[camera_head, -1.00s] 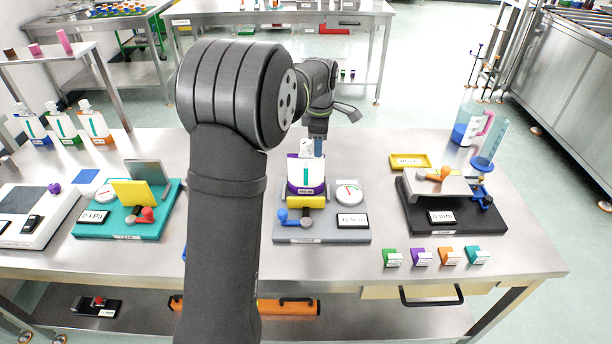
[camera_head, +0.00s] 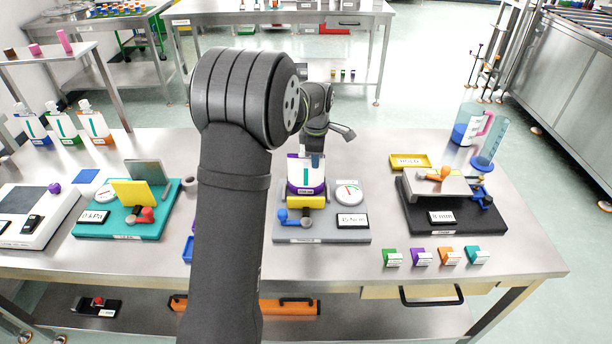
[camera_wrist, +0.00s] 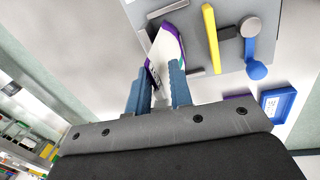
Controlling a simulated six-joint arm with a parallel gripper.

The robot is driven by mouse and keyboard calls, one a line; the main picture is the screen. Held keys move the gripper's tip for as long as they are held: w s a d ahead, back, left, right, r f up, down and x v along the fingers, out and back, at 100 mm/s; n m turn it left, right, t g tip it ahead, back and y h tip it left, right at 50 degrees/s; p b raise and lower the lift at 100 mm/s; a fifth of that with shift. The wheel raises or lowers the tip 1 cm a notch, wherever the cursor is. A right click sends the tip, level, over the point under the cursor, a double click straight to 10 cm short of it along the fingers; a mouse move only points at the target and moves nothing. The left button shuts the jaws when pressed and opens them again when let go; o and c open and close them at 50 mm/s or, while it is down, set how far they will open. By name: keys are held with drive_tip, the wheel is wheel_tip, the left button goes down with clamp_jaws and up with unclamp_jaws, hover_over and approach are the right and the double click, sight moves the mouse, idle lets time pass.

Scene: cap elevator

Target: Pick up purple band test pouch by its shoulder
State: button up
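The purple band test pouch (camera_head: 304,177) is white with a purple band. It stands upright on the grey fixture (camera_head: 325,232), behind its yellow bar (camera_head: 306,202). My gripper (camera_head: 314,160) is at the pouch's top, pointing down, with its blue fingers partly seen. In the wrist view the pouch (camera_wrist: 166,50) shows as a white face with purple edges, just beyond and between the two blue fingertips (camera_wrist: 160,72). The fingers are apart, with a visible gap. I cannot tell whether either one touches the pouch.
The grey fixture also carries a gauge (camera_head: 348,193), a blue-knobbed lever (camera_head: 290,217) and a display (camera_head: 353,221). A teal fixture (camera_head: 120,228) stands left and a black one (camera_head: 455,222) right. Small coloured label blocks (camera_head: 422,256) line the front edge. Three pouches (camera_head: 64,125) stand back left.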

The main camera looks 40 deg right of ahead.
clamp_jaws()
drive_tip(key=shift+r, duration=0.1)
